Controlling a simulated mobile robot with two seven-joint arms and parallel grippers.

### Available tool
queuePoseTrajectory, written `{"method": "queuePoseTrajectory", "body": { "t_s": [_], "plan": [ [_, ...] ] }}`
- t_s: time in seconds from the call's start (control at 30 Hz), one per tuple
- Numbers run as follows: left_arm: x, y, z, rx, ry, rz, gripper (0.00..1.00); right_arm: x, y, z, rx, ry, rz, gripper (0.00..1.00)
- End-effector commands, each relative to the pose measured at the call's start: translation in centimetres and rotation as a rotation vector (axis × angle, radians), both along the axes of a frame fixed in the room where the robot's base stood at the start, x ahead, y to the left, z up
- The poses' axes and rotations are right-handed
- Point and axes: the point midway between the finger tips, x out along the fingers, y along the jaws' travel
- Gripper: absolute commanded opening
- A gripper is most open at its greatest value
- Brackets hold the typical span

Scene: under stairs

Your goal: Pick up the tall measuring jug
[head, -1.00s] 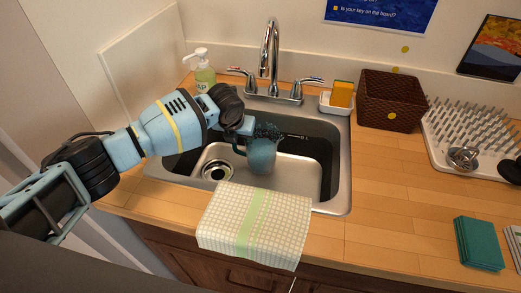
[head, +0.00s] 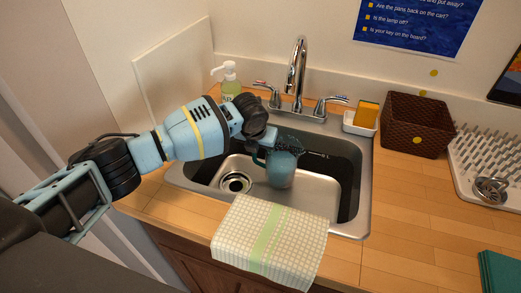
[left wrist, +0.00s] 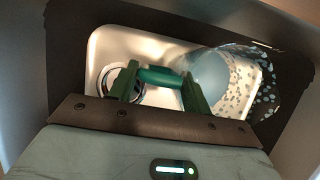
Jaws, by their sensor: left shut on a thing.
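The tall measuring jug (head: 282,170) is a translucent teal-blue vessel with a speckled pattern near its rim. It is in the sink basin (head: 318,186), right of the drain. Whether its base touches the basin floor is hard to tell. My left gripper (head: 262,150) reaches in from the left and is shut on the jug's handle. In the left wrist view, the teal handle lies between my two green fingers (left wrist: 162,88), with the jug body (left wrist: 208,76) to the right. My right gripper is not in view.
The faucet (head: 297,72) rises behind the basin, between two lever handles. A soap bottle (head: 230,82) stands at the back left. A sponge in its holder (head: 361,122), a brown basket (head: 414,124) and a drying rack (head: 490,160) stand right. A checked towel (head: 268,240) hangs over the front edge.

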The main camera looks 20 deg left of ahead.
Motion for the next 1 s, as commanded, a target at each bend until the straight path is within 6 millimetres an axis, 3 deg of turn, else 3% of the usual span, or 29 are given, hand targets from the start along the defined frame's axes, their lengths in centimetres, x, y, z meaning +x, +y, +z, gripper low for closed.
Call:
{"method": "queuePoseTrajectory", "body": {
  "t_s": [0.6,1.0],
  "plan": [
    [0.2,-0.1,6.1,-0.003,-0.009,0.0,0.0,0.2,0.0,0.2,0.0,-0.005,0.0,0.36],
    [0.1,-0.1,8.5,-0.004,-0.007,-0.001,0.0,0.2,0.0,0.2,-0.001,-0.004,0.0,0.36]
  ]
}}
